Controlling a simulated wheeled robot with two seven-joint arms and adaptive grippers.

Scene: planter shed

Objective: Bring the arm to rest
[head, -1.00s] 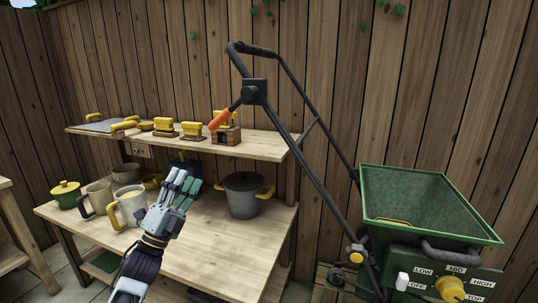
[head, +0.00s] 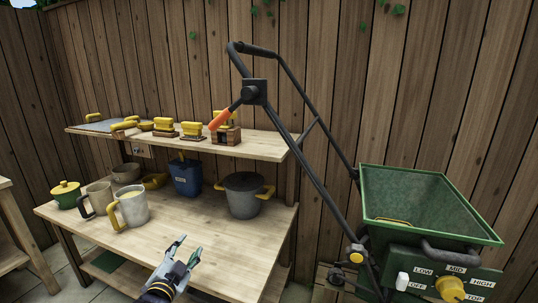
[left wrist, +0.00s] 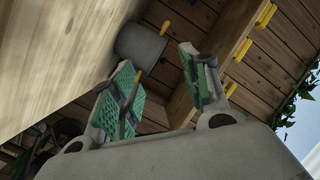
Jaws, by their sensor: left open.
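My left gripper (head: 186,250) is open and empty. In the head view it is low in the picture, over the front part of the wooden bench top (head: 225,235). In the left wrist view its two fingers (left wrist: 160,88), with green pads, stand apart with nothing between them. The grey pot with yellow handles (head: 243,196) stands on the bench beyond the gripper, and also shows in the left wrist view (left wrist: 141,42). My right gripper is in neither view.
Mugs (head: 133,207), a green lidded pot (head: 66,195) and a blue container (head: 186,178) stand on the bench. A shelf (head: 262,142) above holds several yellow-handled items. A green spreader (head: 430,206) stands at the right. The bench's front middle is clear of objects.

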